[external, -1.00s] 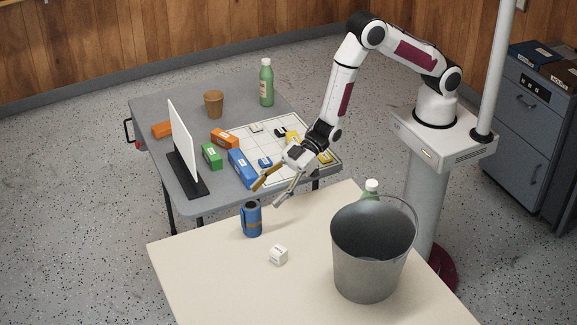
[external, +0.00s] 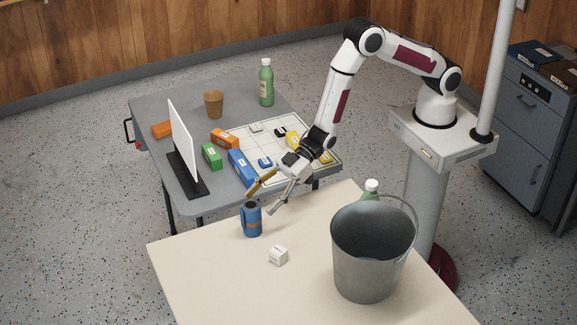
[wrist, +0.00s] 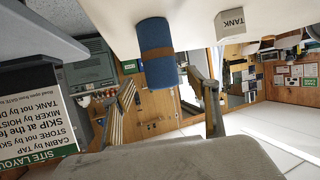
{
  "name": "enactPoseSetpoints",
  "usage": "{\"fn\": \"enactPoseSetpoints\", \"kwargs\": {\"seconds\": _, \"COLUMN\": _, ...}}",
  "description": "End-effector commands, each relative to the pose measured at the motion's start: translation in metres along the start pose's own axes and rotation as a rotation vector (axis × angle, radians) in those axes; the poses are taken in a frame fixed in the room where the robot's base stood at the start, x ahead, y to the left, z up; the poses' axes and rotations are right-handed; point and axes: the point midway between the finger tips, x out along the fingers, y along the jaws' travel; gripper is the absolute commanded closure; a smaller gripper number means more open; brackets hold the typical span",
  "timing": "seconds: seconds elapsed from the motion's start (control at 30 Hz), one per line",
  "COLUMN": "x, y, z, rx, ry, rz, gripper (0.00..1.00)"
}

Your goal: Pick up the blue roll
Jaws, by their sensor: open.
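The blue roll (external: 251,226) stands upright on the cream table near its far left edge. It has a brown band around its middle. In the wrist view the roll (wrist: 158,73) hangs at upper centre, the picture being upside down. My gripper (external: 260,201) is open and empty, tilted down toward the roll's top from the upper right. In the wrist view the roll lies between the two spread fingers of my gripper (wrist: 161,82). Whether a finger touches the roll I cannot tell.
A white cube (external: 278,256), labelled TANK in the wrist view (wrist: 235,23), sits right of the roll. A grey bucket (external: 366,265) and a green bottle (external: 371,188) stand further right. Behind, a grey table (external: 180,97) holds a white sign (external: 186,145) and coloured blocks.

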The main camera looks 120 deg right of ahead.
Motion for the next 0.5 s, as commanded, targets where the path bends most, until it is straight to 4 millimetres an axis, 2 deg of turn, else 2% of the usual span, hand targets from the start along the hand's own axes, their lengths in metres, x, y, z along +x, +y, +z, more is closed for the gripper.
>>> {"fn": "enactPoseSetpoints", "kwargs": {"seconds": 0.5, "x": 0.0061, "y": -0.0007, "z": 0.0, "rx": -0.001, "ry": -0.001, "rz": 0.0, "gripper": 0.41}}
